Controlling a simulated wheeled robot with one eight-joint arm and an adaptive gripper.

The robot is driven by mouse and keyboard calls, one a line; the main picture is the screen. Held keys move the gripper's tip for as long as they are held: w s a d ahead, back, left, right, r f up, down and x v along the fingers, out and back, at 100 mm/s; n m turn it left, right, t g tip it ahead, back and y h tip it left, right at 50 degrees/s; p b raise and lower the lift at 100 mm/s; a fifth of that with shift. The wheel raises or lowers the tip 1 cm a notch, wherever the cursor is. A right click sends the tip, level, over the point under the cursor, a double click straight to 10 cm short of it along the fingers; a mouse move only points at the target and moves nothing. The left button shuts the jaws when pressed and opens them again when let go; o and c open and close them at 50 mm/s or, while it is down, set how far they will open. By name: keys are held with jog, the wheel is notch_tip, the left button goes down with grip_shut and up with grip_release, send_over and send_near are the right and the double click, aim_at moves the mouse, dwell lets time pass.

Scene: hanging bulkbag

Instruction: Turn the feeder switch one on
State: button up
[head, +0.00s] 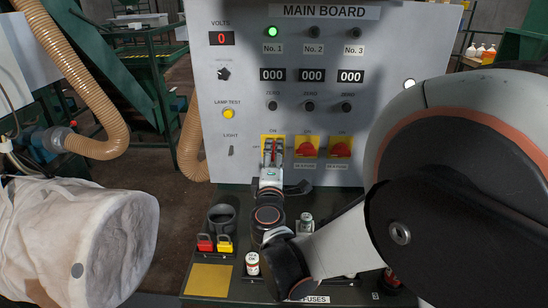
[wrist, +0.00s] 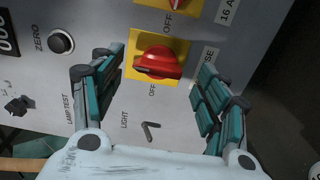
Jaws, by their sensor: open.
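Feeder switch one is a red rotary knob (wrist: 158,63) on a yellow plate at the lower left of the main board (head: 235,95). In the wrist view its handle lies roughly level across the picture. My gripper (wrist: 161,75) is open, with one teal-padded finger on each side of the knob and a gap on both sides. In the head view my gripper (head: 271,158) covers most of this switch; only bits of red and yellow show. The lamp No. 1 (head: 272,31) glows green.
Two more red switches (head: 307,148) (head: 340,148) sit to the right on yellow plates. A white bag (head: 75,240) is at left.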

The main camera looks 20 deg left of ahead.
jog(key=v, duration=1)
